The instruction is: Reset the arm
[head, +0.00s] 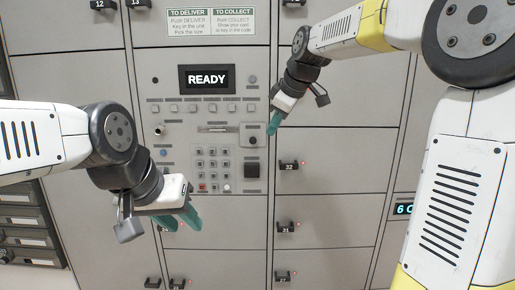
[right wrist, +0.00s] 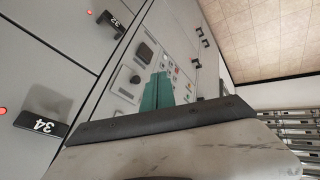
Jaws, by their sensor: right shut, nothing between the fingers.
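My right arm comes in from the top right of the head view. Its gripper (head: 272,129), with teal fingers, points down in front of the locker control panel (head: 228,120), near the panel's right edge. The fingers are together and empty; they also show in the right wrist view (right wrist: 157,91). I cannot tell whether they touch the panel. My left arm comes in from the left. Its gripper (head: 180,222) hangs below and left of the keypad (head: 212,168), its two teal fingers apart with nothing seen between them.
The panel's screen (head: 207,79) reads "READY". Grey locker doors with small black numbered handles surround it, such as handle 32 (head: 289,165) and handle 34 (right wrist: 40,125). Drawers with label slots (head: 27,220) stand at the lower left. A lit display (head: 404,209) shows at the right.

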